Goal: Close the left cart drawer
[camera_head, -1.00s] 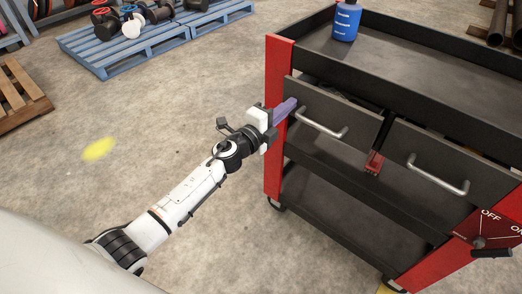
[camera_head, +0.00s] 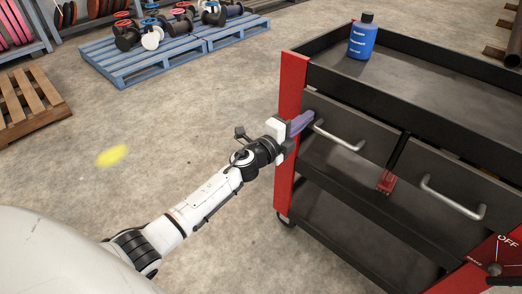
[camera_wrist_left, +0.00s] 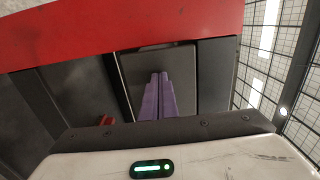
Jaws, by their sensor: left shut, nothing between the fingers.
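The left cart drawer (camera_head: 345,128) has a dark front with a silver bar handle (camera_head: 338,138). Its front now looks nearly level with the right drawer beside it; a small remaining gap cannot be ruled out. My left gripper (camera_head: 302,122) is shut and empty, with its purple fingers at the left end of the drawer front, beside the handle. The left wrist view shows the shut fingers (camera_wrist_left: 158,97) pointing at a dark panel (camera_wrist_left: 158,62); I cannot tell whether they touch it. My right gripper is out of view.
The right drawer (camera_head: 450,182) has its own handle. A blue pallet (camera_head: 150,62) and wooden pallet (camera_head: 28,105) lie farther off. The floor left of the cart is clear.

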